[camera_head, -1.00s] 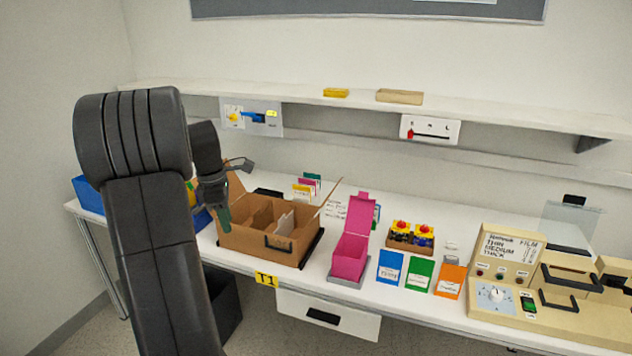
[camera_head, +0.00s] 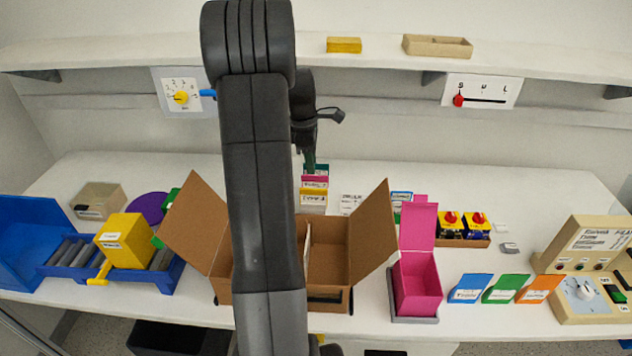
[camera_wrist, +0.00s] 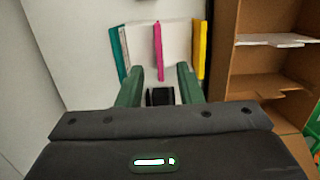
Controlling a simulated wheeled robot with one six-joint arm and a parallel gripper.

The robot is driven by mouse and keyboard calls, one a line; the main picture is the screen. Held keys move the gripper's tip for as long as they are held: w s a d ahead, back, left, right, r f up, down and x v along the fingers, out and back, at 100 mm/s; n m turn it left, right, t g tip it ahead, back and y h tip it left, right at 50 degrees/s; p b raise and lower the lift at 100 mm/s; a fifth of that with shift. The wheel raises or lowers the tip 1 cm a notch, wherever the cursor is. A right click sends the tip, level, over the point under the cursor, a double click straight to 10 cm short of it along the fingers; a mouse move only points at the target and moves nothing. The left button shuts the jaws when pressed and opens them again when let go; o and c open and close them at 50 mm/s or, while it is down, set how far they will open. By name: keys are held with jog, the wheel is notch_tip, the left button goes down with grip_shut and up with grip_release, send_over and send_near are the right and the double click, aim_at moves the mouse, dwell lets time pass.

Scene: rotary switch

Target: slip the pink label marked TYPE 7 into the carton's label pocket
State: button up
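My gripper (camera_wrist: 158,74) points at a small rack of upright labels at the back of the table. Its two green fingers are apart, open and empty. In the wrist view the thin pink label (camera_wrist: 158,48) stands on edge ahead of and between the fingertips, with a teal label (camera_wrist: 120,52) left and a yellow one (camera_wrist: 200,48) right. In the head view the pink label (camera_head: 315,182) is in the same row, its marking too small to read. The open brown carton (camera_head: 338,291) stands in front, partly behind my arm; its front pocket is mostly hidden.
A pink box (camera_head: 417,283) with a raised lid stands right of the carton. Blue, green and orange cards (camera_head: 503,288) lie farther right. A yellow box (camera_head: 125,240) and blue trays are left. A shelf (camera_head: 380,55) runs above the table.

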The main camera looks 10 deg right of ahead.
aim_at(315, 178)
jog(key=shift+w+d+f, duration=0.2)
jog(key=shift+d+f, duration=0.05)
jog(key=shift+f, duration=0.4)
jog(key=shift+s+f, duration=0.15)
jog(key=shift+f, duration=0.15)
jog(key=shift+s+d+f+p, duration=0.15)
jog(key=shift+f+p, duration=0.15)
jog(key=shift+f, duration=0.85)
jog(key=shift+d+f+p, duration=0.1)
jog(key=shift+f+p, duration=0.2)
jog(key=shift+f, duration=0.85)
grip_shut()
